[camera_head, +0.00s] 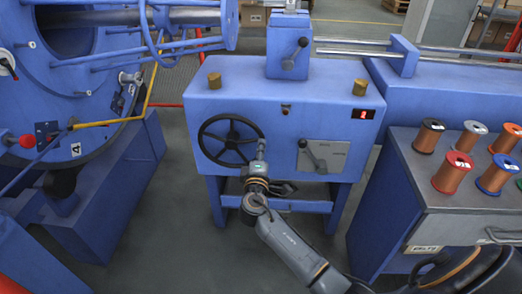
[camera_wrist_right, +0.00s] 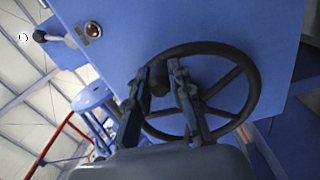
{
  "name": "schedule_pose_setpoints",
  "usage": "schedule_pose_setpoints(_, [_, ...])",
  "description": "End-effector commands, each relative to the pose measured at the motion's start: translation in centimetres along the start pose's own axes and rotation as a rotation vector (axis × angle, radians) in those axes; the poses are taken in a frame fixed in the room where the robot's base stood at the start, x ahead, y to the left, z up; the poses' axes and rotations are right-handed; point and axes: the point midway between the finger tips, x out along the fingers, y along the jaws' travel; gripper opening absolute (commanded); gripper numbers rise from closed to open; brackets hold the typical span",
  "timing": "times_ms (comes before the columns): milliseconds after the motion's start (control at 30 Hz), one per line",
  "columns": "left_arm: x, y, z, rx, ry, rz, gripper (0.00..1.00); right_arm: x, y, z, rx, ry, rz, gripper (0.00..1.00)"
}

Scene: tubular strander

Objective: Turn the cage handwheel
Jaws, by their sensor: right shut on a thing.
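The cage handwheel (camera_head: 213,146) is a black spoked wheel on the front of the blue machine cabinet. In the right wrist view, the wheel rim (camera_wrist_right: 254,88) and spokes fill the middle right. My right gripper (camera_head: 261,145) is at the right side of the rim in the head view. The exact contact is partly hidden by the fingers. My left gripper is not in view.
A lever on a grey plate (camera_head: 325,155) sits right of the wheel. Copper spools (camera_head: 428,136) stand on a cart at the right. The blue strander cage (camera_head: 100,75) is at the left, with open floor between.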

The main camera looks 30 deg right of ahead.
Motion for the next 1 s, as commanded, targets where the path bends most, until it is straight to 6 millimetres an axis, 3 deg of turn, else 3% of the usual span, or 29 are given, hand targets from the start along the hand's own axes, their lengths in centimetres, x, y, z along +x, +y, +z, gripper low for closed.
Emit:
schedule_pose_setpoints(100, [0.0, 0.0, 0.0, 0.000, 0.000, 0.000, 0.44, 0.2, 0.5, 0.0, 0.002, -0.001, 0.008, 0.00])
schedule_pose_setpoints(133, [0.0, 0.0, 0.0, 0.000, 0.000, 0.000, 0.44, 0.2, 0.5, 0.0, 0.002, -0.001, 0.008, 0.27])
schedule_pose_setpoints(233, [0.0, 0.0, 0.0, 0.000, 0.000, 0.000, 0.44, 0.1, 0.4, 0.0, 0.002, -0.001, 0.007, 0.44])
schedule_pose_setpoints(633, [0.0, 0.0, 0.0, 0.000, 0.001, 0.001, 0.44, -0.8, 0.1, -0.1, 0.001, 0.003, 0.001, 0.44])
schedule_pose_setpoints(1000, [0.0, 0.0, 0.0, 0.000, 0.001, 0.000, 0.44, -8.2, 0.0, 0.0, 0.002, 0.002, 0.000, 0.44])
